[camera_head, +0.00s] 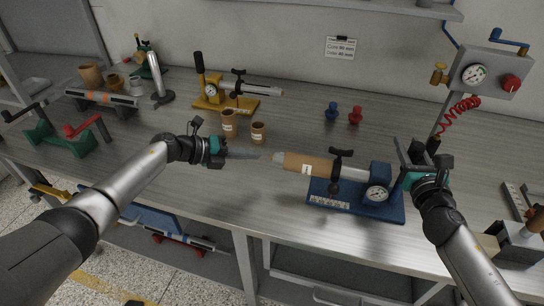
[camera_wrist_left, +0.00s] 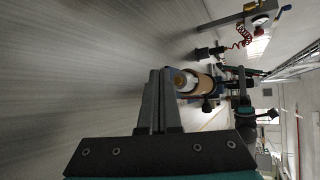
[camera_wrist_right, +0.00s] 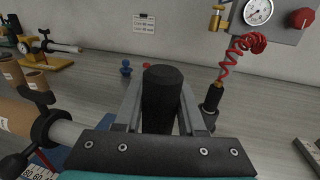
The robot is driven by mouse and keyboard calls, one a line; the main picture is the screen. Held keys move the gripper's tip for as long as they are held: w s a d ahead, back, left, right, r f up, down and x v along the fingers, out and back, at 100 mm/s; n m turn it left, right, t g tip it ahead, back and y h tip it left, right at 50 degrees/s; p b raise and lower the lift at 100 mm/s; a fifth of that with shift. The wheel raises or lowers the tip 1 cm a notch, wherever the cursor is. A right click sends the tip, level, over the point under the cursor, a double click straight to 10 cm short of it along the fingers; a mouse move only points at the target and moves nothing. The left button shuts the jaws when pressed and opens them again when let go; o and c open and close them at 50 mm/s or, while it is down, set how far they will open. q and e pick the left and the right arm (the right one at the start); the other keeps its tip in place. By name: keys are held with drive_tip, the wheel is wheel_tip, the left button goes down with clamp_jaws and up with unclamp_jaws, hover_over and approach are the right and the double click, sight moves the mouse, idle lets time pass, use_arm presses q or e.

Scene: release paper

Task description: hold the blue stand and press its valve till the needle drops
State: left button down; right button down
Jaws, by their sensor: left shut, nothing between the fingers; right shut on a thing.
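The blue stand (camera_head: 390,208) sits on the bench at centre right, with a round gauge (camera_head: 377,193) on its front. Its horizontal metal mandrel carries a brown paper core (camera_head: 308,164) and a black clamp with knobs (camera_head: 342,158). My right gripper (camera_head: 412,160) is shut on an upright black grip (camera_wrist_right: 161,98) at the stand's right end. My left gripper (camera_head: 257,155) is shut and empty, its tips just left of the mandrel's pale end (camera_wrist_left: 183,81) and apparently apart from it. I cannot make out the valve or read the needle clearly.
A yellow stand (camera_head: 240,103) and two loose brown cores (camera_head: 258,132) stand behind on the left. Blue (camera_head: 332,112) and red (camera_head: 355,115) knobs stand at the back. A wall box with gauge (camera_head: 487,75) and a red coiled hose (camera_head: 458,112) are at right.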

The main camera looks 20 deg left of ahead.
use_arm(q)
drive_tip(key=shift+a, duration=1.8)
